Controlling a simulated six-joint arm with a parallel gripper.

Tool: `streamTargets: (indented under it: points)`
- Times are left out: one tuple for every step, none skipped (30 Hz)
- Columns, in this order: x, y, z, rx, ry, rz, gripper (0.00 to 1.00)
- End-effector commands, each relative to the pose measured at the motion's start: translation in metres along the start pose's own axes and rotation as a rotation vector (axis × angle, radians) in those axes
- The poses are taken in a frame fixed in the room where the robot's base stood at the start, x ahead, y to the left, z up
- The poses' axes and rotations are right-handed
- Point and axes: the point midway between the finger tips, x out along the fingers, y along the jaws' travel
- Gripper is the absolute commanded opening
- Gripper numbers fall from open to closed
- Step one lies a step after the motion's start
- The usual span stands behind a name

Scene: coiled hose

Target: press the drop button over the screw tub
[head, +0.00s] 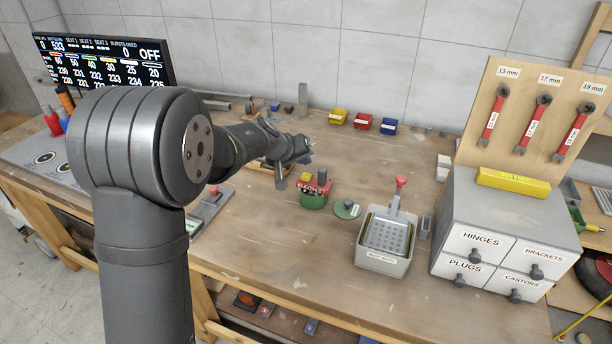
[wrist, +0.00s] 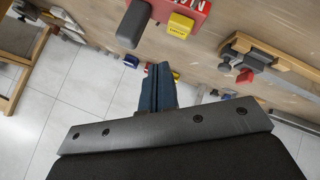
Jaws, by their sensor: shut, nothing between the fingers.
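A green round tub (head: 313,201) stands on the bench in the head view, with a red labelled block (head: 314,187) at its top. The block carries a yellow labelled piece (wrist: 181,25) and a dark grey rounded post (wrist: 134,22), both clear in the wrist view. The small label on the yellow piece is not readable, so I cannot tell which piece is the drop button. My gripper (wrist: 158,75) is shut and empty, apart from the red block. In the head view my gripper (head: 281,184) is just left of the block, partly hidden by my arm.
A wooden vice-like fixture (wrist: 265,65) is close to the gripper. A green disc with a knob (head: 347,209), a grey bin with a perforated scoop (head: 383,261) and a labelled drawer cabinet (head: 505,235) stand to the right. The bench front is mostly clear.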

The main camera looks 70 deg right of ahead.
Motion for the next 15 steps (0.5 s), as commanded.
streamTargets:
  points:
    - [0.004, -0.003, 0.004, -0.001, -0.002, 0.0, 0.0]
    - [0.007, -0.005, 0.005, -0.001, -0.003, 0.0, 0.0]
    - [0.009, -0.006, 0.007, 0.0, -0.003, 0.001, 0.0]
    - [0.011, -0.008, 0.008, -0.001, -0.003, 0.001, 0.0]
    - [0.012, -0.009, 0.009, -0.001, -0.003, 0.001, 0.0]
    - [0.014, -0.01, 0.01, 0.0, -0.002, 0.0, 0.0]
    - [0.015, -0.011, 0.011, 0.0, -0.002, 0.0, 0.0]
    - [0.015, -0.011, 0.011, 0.001, -0.002, 0.0, 0.0]
    - [0.016, -0.011, 0.011, 0.001, -0.001, 0.0, 0.0]
    - [0.016, -0.012, 0.012, 0.001, -0.001, 0.0, 0.0]
    - [0.017, -0.012, 0.012, 0.0, -0.001, 0.001, 0.0]
    - [0.017, -0.012, 0.012, 0.0, -0.001, 0.001, 0.0]
    - [0.017, -0.012, 0.012, 0.0, -0.001, 0.001, 0.0]
    - [0.017, -0.012, 0.012, 0.0, -0.001, 0.001, 0.0]
    - [0.017, -0.012, 0.012, 0.0, -0.001, 0.001, 0.0]
